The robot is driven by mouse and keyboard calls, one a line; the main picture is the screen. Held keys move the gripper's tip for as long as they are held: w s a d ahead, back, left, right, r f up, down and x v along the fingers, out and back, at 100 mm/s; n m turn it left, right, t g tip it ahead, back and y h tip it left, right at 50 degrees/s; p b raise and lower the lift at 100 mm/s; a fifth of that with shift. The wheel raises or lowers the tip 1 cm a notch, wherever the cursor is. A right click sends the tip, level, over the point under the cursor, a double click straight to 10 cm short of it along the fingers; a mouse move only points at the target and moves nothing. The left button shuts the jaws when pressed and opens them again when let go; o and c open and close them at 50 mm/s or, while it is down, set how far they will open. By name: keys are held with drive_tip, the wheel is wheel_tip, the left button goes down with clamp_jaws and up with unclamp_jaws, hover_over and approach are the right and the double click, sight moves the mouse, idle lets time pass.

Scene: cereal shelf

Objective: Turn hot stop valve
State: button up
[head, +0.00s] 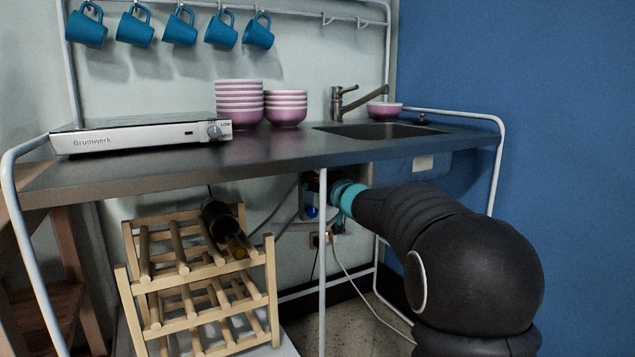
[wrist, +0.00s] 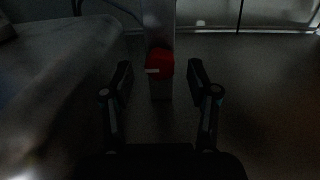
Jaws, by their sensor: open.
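A red valve knob (wrist: 159,62), which looks like the hot stop valve, shows in the wrist view on a pale vertical fitting. My gripper (wrist: 160,80) is open, with one finger on each side of the knob's line and dark gaps between. I cannot tell how far the fingertips are from the knob in depth. In the head view my arm reaches in from the right under the counter. My gripper is mostly hidden there beyond the teal wrist ring. A blue knob (head: 311,211) shows just left of it.
The counter (head: 280,155) lies above my arm, with a white frame leg (head: 323,265) close to the valves. A wooden rack (head: 190,325) holding a dark bottle (head: 218,220) stands to the left.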

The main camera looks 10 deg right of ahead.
drive_tip(key=shift+w, duration=0.2)
clamp_jaws()
drive_tip(key=shift+n, duration=0.4)
drive_tip(key=n, duration=0.4)
drive_tip(key=shift+n, duration=0.3)
drive_tip(key=n+b, duration=0.1)
drive_tip(key=n, duration=0.3)
drive_tip(key=shift+n+b, duration=0.3)
drive_tip(key=shift+n, duration=0.1)
